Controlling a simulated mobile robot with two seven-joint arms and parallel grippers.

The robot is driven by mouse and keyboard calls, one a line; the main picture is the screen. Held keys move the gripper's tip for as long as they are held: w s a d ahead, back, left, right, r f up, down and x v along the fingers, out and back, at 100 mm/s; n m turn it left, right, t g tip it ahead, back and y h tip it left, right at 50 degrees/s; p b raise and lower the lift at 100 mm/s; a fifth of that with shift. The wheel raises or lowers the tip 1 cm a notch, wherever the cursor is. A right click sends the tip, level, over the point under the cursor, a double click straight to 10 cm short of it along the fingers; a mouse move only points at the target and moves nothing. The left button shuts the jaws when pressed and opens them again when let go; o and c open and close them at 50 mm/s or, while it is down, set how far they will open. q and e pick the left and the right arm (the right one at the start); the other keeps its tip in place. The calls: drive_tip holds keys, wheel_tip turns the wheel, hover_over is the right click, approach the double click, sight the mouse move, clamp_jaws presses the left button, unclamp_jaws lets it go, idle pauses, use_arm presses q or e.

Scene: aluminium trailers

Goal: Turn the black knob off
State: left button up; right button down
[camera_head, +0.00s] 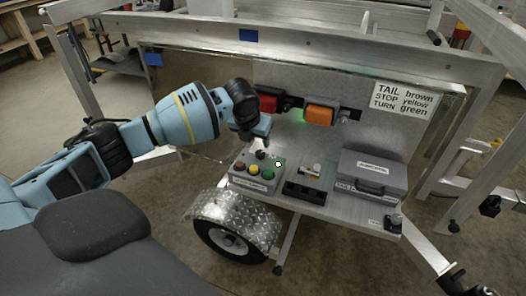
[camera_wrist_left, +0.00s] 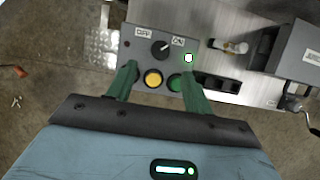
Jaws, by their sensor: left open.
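The black knob (camera_wrist_left: 162,49) is on a grey control box, below an OFF label (camera_wrist_left: 144,33) and an ON label (camera_wrist_left: 178,41). Its pale pointer mark slants toward ON. A small indicator light (camera_wrist_left: 188,58) beside it glows white-green. In the head view the knob (camera_head: 260,155) shows small on the box (camera_head: 240,181). My left gripper (camera_wrist_left: 156,70) is open and empty, its green-tinted fingers spread to either side below the knob. In the head view it (camera_head: 258,136) hangs above the box, apart from the knob. My right gripper is not in view.
Yellow (camera_wrist_left: 153,78) and green (camera_wrist_left: 175,83) buttons sit below the knob; a red button (camera_head: 240,166) is beside them. A grey case (camera_head: 370,176) and a black socket strip (camera_head: 304,194) stand to the right. Red (camera_head: 268,102) and orange (camera_head: 320,115) lamps are behind.

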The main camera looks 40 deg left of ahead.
sight(260, 153)
use_arm(q)
drive_tip(key=b+x, duration=0.1)
drive_tip(key=x, duration=0.5)
drive_tip(key=shift+f, duration=0.3)
drive_tip(key=shift+w+f, duration=0.3)
drive_tip(key=shift+f, duration=0.2)
drive_tip(key=shift+c, duration=0.4)
drive_tip(key=c, duration=0.9)
